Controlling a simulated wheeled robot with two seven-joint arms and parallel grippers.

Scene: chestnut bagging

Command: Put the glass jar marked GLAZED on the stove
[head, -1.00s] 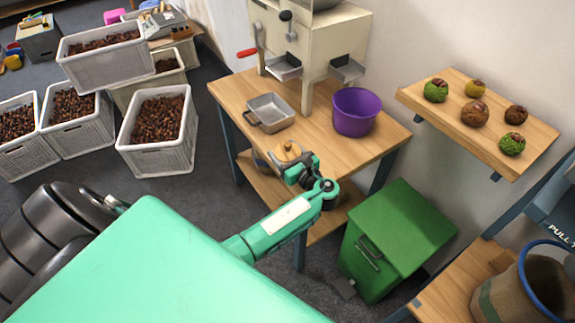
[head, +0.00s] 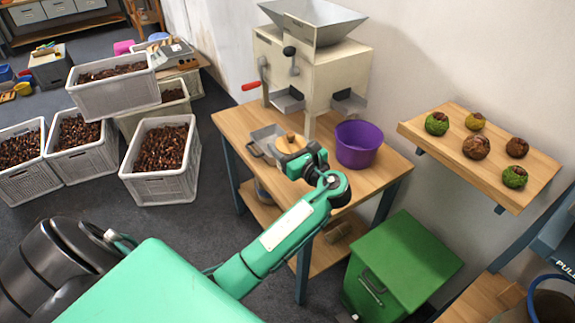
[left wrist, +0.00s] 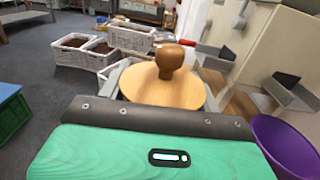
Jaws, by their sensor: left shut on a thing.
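A jar's round wooden lid (head: 291,144) with a knob shows at the end of my left arm, in front of the wooden table. In the left wrist view the lid (left wrist: 150,88) and its brown knob fill the middle, just past my wrist. My left gripper (head: 301,163) is shut on this lidded jar. The glass body is mostly hidden behind the gripper, and no GLAZED mark is readable. My right gripper is not in view. I cannot make out a stove in either view.
White crates (head: 160,184) of chestnuts stand left. A wall shelf (head: 540,160) is at right.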

